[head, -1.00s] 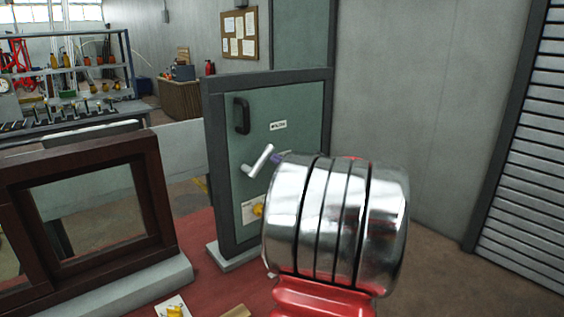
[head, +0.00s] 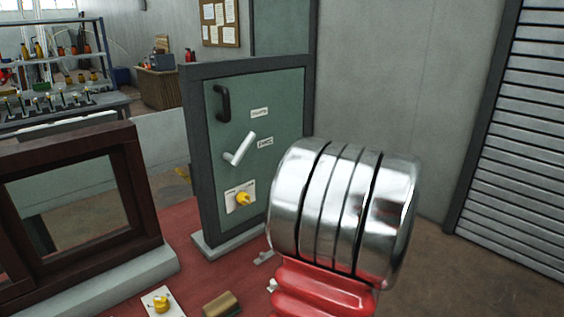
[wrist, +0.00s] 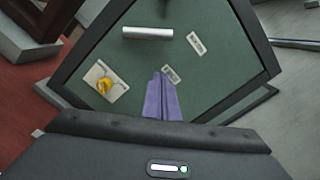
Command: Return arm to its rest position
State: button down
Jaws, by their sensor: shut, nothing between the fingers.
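My arm's shiny metal and red link fills the lower middle of the head view and hides my gripper there. In the wrist view my gripper (wrist: 160,80) shows as two purple fingers pressed together, with nothing between them. It points toward a green door panel (wrist: 200,85) in a dark frame. The green panel (head: 275,150) stands upright in the head view. It bears a black handle (head: 222,104), a silver lever (head: 239,149) and a yellow knob (head: 243,199). The lever (wrist: 147,33) and the yellow knob (wrist: 104,86) also show in the wrist view, apart from the fingers.
A brown window frame (head: 140,190) stands left of the panel on a pale base. A plate with a yellow part (head: 161,301) and a brass-coloured block (head: 221,303) lie on the red surface in front. A shuttered wall (head: 525,150) is at the right.

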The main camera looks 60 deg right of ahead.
jog(key=shift+s+a, duration=0.25)
jog(key=shift+s, duration=0.35)
jog(key=shift+w, duration=0.1)
jog(key=w+a+f+n+g+y, duration=0.25)
jog(key=w+a+n, duration=0.2)
jog(key=a, duration=0.45)
jog(key=w+a+f+n+g+y, duration=0.1)
jog(key=w+a+n+y, duration=0.25)
jog(key=w+a, duration=0.4)
jog(key=w+a+f+n+g+y, duration=0.1)
jog(key=w+a+n+g+y, duration=0.2)
jog(key=a, duration=0.8)
jog(key=s+a+f+n+g+h, duration=0.1)
jog(key=s+a+f+n, duration=0.1)
jog(key=a+n, duration=0.5)
jog(key=s+a+f+n+g+h, duration=0.1)
jog(key=s+a+n, duration=0.4)
jog(key=a, duration=0.5)
jog(key=s+a+f+n+g+h, duration=0.1)
jog(key=s+a+f+n+g, duration=0.2)
jog(key=a+n, duration=0.5)
jog(key=shift+s+a+f+n, duration=0.15)
jog(key=shift+a+f+n, duration=0.1)
jog(key=shift+n, duration=0.15)
